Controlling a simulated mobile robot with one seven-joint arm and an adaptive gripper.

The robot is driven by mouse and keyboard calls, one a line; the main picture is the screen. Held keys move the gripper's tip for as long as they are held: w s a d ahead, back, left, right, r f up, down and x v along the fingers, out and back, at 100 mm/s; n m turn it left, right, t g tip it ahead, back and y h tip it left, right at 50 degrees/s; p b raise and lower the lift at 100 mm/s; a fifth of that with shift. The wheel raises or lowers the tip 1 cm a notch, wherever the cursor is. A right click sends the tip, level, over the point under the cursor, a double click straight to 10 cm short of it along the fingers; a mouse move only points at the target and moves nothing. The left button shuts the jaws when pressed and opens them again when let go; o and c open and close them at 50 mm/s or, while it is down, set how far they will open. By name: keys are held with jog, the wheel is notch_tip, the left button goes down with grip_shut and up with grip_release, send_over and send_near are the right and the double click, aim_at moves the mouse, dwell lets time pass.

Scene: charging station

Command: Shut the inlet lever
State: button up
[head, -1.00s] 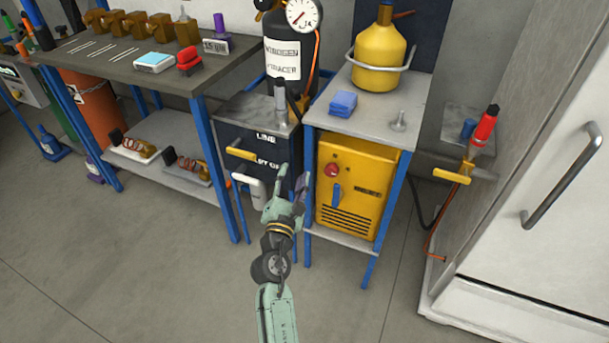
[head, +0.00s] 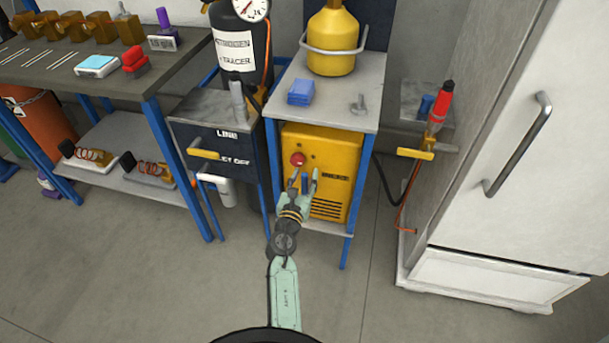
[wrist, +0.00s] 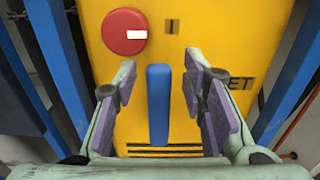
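The blue lever (wrist: 158,105) stands upright on the front of the yellow machine (wrist: 187,40). A label ending in "ET" is partly visible to its right. In the head view, the lever (head: 305,184) is partly hidden by my gripper. My gripper (head: 304,178) is in front of the yellow machine (head: 345,150). In the wrist view, my gripper (wrist: 162,95) is open, with the lever between its two purple-padded fingers and a gap on each side.
A round red knob (wrist: 124,32) sits above and left of the lever. Blue frame posts (wrist: 53,60) flank the machine. A dark box with a yellow lever (head: 205,154) is at left; another yellow lever (head: 415,153) is at right, near a white cabinet (head: 500,150).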

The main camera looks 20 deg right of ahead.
jog(key=shift+w+d, duration=0.15)
jog(key=shift+w, duration=0.15)
jog(key=shift+c, duration=0.4)
grip_shut()
dwell(0.4)
